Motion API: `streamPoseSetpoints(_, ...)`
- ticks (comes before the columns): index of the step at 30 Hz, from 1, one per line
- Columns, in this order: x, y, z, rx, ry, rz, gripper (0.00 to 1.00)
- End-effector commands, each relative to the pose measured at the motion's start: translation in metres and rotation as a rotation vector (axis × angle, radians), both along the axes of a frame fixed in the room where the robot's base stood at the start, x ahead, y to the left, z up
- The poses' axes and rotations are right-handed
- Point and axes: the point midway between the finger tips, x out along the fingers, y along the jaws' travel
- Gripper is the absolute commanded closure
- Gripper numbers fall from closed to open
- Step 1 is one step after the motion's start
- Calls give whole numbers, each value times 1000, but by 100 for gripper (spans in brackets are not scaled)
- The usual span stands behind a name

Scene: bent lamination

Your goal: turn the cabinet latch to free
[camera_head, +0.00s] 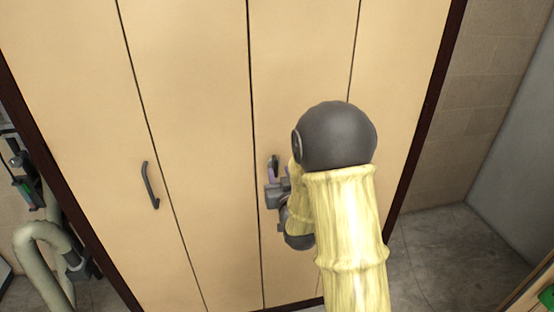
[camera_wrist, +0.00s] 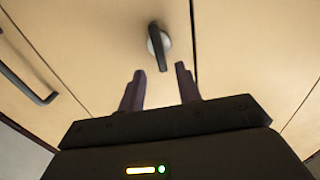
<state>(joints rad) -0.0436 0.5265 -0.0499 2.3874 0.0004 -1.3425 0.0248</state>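The cabinet latch (camera_wrist: 158,48) is a short dark lever on a round silver base, fixed to a beige door panel near a seam. In the wrist view its lever points down, roughly along the seam, toward the gap between my fingers. My gripper (camera_wrist: 161,70) is open, with two dark purple fingers apart and nothing between them. The latch lies just beyond the fingertips, and I cannot tell whether they touch it. In the head view my gripper (camera_head: 271,173) is at the cabinet front, and my arm hides part of it. The latch (camera_head: 275,160) shows small and dark there.
The beige cabinet (camera_head: 190,90) has several tall panels with a dark frame. A dark bar handle (camera_head: 150,186) is on a panel to the left, also in the wrist view (camera_wrist: 28,85). Pipes (camera_head: 40,245) stand at far left. Open tiled floor (camera_head: 440,255) lies right.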

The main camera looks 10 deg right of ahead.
Motion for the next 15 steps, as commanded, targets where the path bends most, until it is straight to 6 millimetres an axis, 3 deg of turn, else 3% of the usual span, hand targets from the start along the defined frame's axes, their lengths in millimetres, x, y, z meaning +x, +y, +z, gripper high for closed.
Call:
streamPoseSetpoints(7,37,2,2,0,1,3,66)
streamPoseSetpoints(15,46,1,0,0,0,1,66)
